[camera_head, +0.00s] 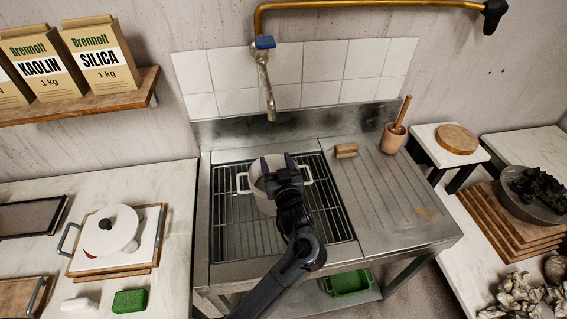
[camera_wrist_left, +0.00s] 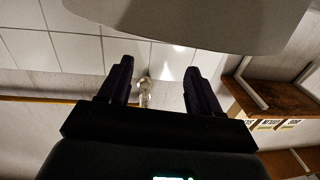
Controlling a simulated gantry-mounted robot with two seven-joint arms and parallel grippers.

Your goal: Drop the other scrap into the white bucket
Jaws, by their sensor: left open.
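The white bucket (camera_head: 262,204), with a handle on each side, stands on the sink grate. My left gripper (camera_head: 284,161) is over its upper part, with its two dark fingers apart. I cannot tell whether they touch the bucket. In the left wrist view, the open fingers (camera_wrist_left: 158,80) have nothing visible between them, and a pale curved surface, probably the bucket (camera_wrist_left: 200,22), fills the top. No scrap is clearly identifiable; the bucket's inside is mostly hidden by the gripper. My right gripper is not in view.
A tap (camera_head: 266,85) hangs behind the bucket. A brush (camera_head: 346,150) and a pot with a wooden tool (camera_head: 393,138) stand on the drainer. A white lidded round vessel (camera_head: 111,231) is on the left counter. Lumpy clay pieces (camera_head: 517,296) lie at right.

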